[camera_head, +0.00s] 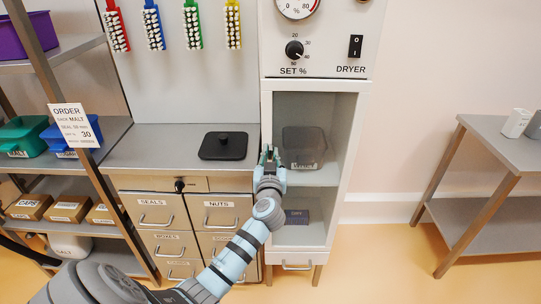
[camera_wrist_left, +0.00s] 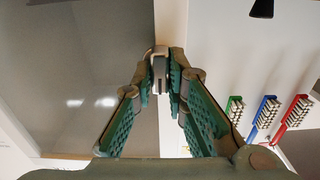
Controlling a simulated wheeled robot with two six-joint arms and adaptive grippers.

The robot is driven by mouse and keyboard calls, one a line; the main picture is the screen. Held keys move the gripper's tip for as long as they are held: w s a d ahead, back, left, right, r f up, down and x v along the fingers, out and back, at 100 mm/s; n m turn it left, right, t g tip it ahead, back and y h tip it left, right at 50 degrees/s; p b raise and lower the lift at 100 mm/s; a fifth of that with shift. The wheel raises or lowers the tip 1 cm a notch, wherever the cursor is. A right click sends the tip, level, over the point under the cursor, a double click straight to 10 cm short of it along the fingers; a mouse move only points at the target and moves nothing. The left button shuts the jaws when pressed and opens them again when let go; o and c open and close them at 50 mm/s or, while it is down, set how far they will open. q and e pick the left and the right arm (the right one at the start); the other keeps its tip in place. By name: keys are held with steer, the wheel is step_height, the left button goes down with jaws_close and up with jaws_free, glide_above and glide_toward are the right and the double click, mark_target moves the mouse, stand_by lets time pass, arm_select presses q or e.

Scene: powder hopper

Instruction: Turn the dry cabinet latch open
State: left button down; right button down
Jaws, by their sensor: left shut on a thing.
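The dry cabinet (camera_head: 345,125) is a tall white cabinet with a glass front that looks closed. Its latch (camera_wrist_left: 159,54) is a small grey piece at the edge of the glass door (camera_wrist_left: 90,75) in the left wrist view. My left gripper (camera_head: 269,156) is at the cabinet's left front edge in the head view. In the left wrist view the fingertips of this gripper (camera_wrist_left: 160,80) are shut on the latch. The latch looks upright there. In the head view the fingers hide it. My right gripper is not in view.
A clear container (camera_head: 304,145) stands inside the cabinet, with a dark box (camera_head: 297,216) below. A black lid (camera_head: 223,146) lies on the counter at left, above drawers (camera_head: 150,217). Brushes (camera_head: 191,25) hang on the back panel. A side table (camera_head: 500,140) stands at right.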

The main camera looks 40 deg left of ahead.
arm_select(q)
steer(key=shift+m, duration=0.3)
steer(key=m, duration=0.3)
steer(key=shift+d+m, duration=0.1)
steer(key=shift+m, duration=0.3)
steer(key=m, duration=0.5)
steer(key=shift+w+p, duration=0.1)
steer(key=shift+p, duration=0.25)
steer(key=m+p, duration=0.1)
steer(key=m, duration=0.4)
steer(key=shift+f+m+p, duration=0.15)
steer(key=shift+m+p, duration=0.3)
steer(key=shift+m, duration=1.15)
steer(key=c, duration=1.6)
jaws_free()
